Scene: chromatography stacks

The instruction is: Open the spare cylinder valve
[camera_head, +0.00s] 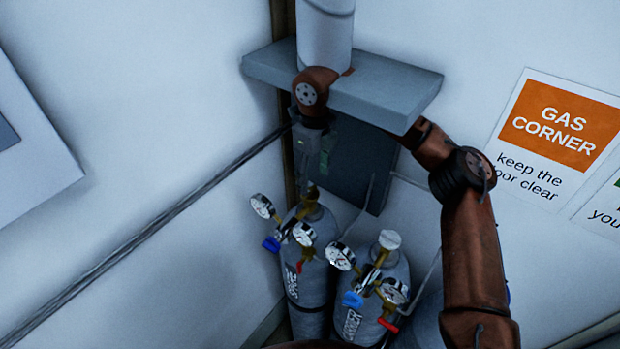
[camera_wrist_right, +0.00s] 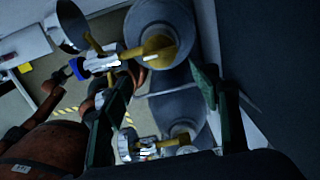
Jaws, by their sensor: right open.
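The spare cylinder (camera_head: 308,285) is grey, upright, and labelled SPARE. On top it has a brass valve (camera_head: 309,195), with two dial gauges (camera_head: 303,234), a blue knob and a red knob on its regulator. My right gripper (camera_head: 314,170) is open and empty, pointing down just above this valve. In the right wrist view, a brass valve (camera_wrist_right: 152,50) on a grey cylinder top shows between the spread fingers (camera_wrist_right: 165,80). I cannot tell whether the fingers touch it. My left gripper is not in view.
A second cylinder (camera_head: 385,275), labelled CARRIER, with a white cap and its own gauges, stands to the right. A grey shelf (camera_head: 390,88) juts from the corner above, close to my right arm. A dark panel (camera_head: 355,165) is behind the gripper. Walls close the corner.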

